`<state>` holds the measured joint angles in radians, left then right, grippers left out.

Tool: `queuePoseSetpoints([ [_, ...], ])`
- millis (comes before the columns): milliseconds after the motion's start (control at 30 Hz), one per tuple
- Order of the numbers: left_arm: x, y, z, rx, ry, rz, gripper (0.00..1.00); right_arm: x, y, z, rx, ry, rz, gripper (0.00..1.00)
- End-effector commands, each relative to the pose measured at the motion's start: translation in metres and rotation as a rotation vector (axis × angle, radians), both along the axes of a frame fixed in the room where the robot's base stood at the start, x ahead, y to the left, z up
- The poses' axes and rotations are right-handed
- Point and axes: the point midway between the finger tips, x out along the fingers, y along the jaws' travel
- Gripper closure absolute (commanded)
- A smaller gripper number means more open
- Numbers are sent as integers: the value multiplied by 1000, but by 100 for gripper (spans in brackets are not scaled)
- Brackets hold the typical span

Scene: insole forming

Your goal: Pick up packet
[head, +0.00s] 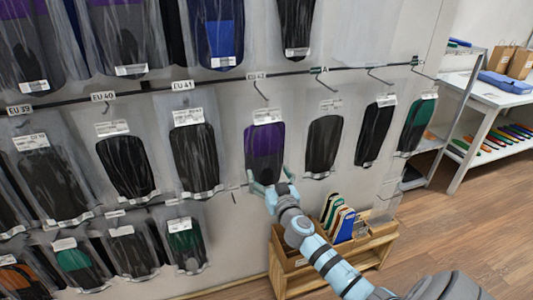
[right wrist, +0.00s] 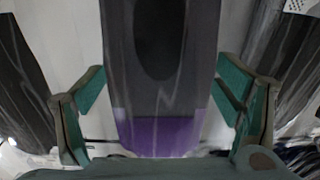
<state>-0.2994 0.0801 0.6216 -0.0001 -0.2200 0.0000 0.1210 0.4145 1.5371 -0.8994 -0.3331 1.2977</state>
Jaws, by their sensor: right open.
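A clear packet with a purple and black insole (head: 264,145) hangs from a wall hook in the middle of the head view. In the right wrist view the packet (right wrist: 160,100) fills the middle, its purple end low in the picture. My right gripper (head: 268,180) is at the lower end of this packet. It is open, with one teal finger on each side of the packet (right wrist: 160,95) in the right wrist view. I cannot tell whether a finger touches it. My left gripper is not in view.
Similar packets hang close by, a black one (head: 323,145) to the right and another black one (head: 195,150) to the left. A wooden box of insoles (head: 345,225) stands below. A white table (head: 490,92) is at the right, with open wooden floor (head: 440,230) before it.

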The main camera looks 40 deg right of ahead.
Motion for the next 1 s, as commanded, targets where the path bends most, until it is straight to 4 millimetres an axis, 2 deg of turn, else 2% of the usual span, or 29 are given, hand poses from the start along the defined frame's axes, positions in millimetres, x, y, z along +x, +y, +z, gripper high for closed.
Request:
queuePoseSetpoints([
  [100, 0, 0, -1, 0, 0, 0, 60, 9, -3, -2, 0, 2, -1, 15],
  [267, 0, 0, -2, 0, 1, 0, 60, 8, -3, -2, 0, 2, 0, 15],
  [600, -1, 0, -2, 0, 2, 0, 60, 8, -3, -2, 1, 2, 0, 70],
  [867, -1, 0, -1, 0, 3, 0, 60, 8, -3, -1, 1, 2, 0, 70],
  [1000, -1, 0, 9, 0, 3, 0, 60, 8, -3, 11, 1, 2, 0, 70],
])
